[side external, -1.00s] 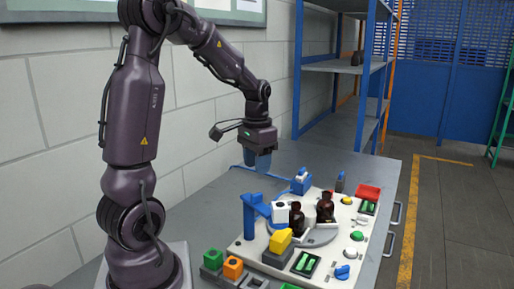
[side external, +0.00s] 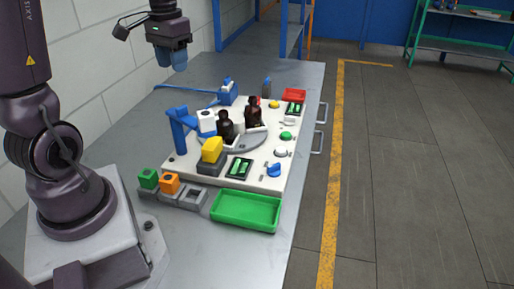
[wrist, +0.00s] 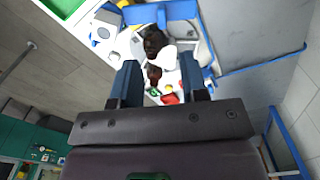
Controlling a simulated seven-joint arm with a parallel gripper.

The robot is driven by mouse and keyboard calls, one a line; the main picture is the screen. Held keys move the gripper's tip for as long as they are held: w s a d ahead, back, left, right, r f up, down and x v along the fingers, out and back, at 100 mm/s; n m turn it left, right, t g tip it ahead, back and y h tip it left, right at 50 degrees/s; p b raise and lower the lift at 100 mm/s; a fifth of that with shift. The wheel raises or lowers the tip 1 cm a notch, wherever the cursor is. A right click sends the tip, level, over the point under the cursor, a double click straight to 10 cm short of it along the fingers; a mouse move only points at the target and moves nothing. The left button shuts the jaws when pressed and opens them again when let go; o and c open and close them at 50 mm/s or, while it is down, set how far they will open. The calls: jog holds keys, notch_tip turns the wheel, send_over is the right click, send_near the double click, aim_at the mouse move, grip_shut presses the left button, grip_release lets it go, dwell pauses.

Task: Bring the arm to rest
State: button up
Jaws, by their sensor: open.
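My gripper (side external: 172,62) hangs in the air above the back left part of the table, clear of the board, and is empty. In the wrist view my gripper (wrist: 160,80) shows its two blue fingers spread apart with nothing held between them. In the wrist view a dark bottle (wrist: 154,42) shows beyond the fingers.
The white board (side external: 268,183) carries a blue post (side external: 179,130), a yellow block (side external: 212,150) and several buttons. A green tray (side external: 246,211) lies in front, a red tray (side external: 294,95) at the back. Orange (side external: 169,183) and green (side external: 148,179) blocks sit at the left.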

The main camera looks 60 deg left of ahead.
jog(key=s+d+r+m+t, duration=0.2)
jog(key=d+r, duration=0.1)
jog(key=d, duration=0.7)
jog(key=s+d+r+m+t, duration=0.2)
jog(key=s+d+t, duration=0.1)
jog(key=d, duration=0.8)
jog(key=shift+s+d+r+m+t, duration=0.15)
jog(key=shift+s+r+m+t, duration=0.15)
jog(key=shift+s+r+m, duration=0.1)
